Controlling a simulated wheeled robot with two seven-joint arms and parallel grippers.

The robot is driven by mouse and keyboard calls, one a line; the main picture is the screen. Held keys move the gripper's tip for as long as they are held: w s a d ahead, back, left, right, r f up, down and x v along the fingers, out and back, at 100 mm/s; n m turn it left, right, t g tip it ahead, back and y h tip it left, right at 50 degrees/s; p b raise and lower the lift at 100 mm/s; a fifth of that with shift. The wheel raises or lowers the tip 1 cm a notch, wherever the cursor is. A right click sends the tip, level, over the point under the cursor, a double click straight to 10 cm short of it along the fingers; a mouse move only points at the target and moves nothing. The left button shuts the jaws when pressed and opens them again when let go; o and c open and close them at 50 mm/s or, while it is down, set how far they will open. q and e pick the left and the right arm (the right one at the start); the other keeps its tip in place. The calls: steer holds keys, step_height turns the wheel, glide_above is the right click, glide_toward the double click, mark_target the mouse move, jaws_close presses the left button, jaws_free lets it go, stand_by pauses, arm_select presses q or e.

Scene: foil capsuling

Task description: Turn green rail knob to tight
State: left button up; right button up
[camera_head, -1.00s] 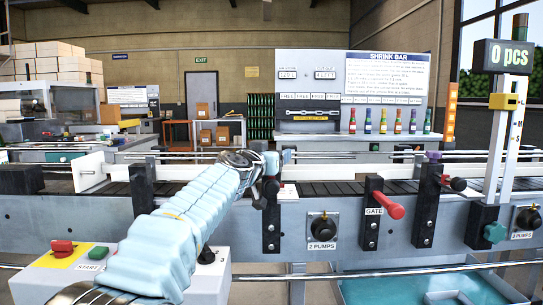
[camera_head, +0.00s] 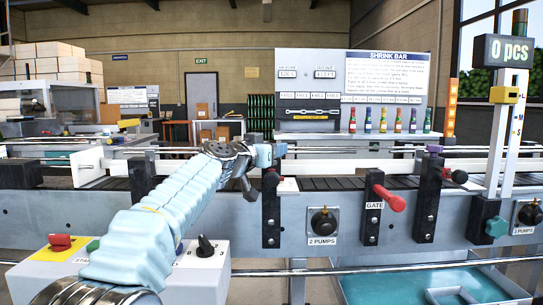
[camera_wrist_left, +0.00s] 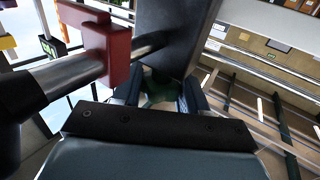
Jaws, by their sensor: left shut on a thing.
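My left gripper (camera_head: 272,153) reaches in from the left to the top of a black rail post (camera_head: 271,215) on the conveyor's near side. In the left wrist view its two fingers (camera_wrist_left: 160,100) are shut on a green knob (camera_wrist_left: 158,86), which shows only partly between them beneath a dark post (camera_wrist_left: 175,35). The gripper hides this knob in the head view. Its turn position cannot be read. My right gripper is not in view.
A red block (camera_wrist_left: 107,45) on a metal rod is close beside the fingers in the left wrist view. The red gate handle (camera_head: 389,198), a purple-topped post (camera_head: 428,200) and a teal knob (camera_head: 496,227) stand to the right. A control box (camera_head: 205,270) is below my arm.

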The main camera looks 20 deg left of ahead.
arm_select(q)
steer(key=shift+a+m+g+h, duration=0.3)
steer(key=shift+m+g+h, duration=0.2)
steer(key=shift+m+h, duration=0.5)
steer(key=shift+r+m+g+h, duration=0.1)
steer(key=shift+m+g+h, duration=0.2)
steer(key=shift+h, duration=0.4)
steer(key=m+g+h+p, duration=0.1)
steer(key=m+g+h, duration=0.1)
steer(key=h, duration=0.1)
steer(key=shift+d+r+p, duration=0.1)
steer(key=shift+r+p, duration=0.1)
steer(key=shift+p, duration=0.15)
steer(key=shift+d+f+m+g+h+p, duration=0.1)
steer(key=shift+m+g+h+p, duration=1.05)
steer(key=shift+m+g+h, duration=0.2)
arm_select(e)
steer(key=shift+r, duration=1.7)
arm_select(q)
steer(key=shift+s, duration=0.1)
steer(key=o, duration=1.1)
steer(key=shift+f, duration=0.1)
steer(key=shift+c, duration=0.2)
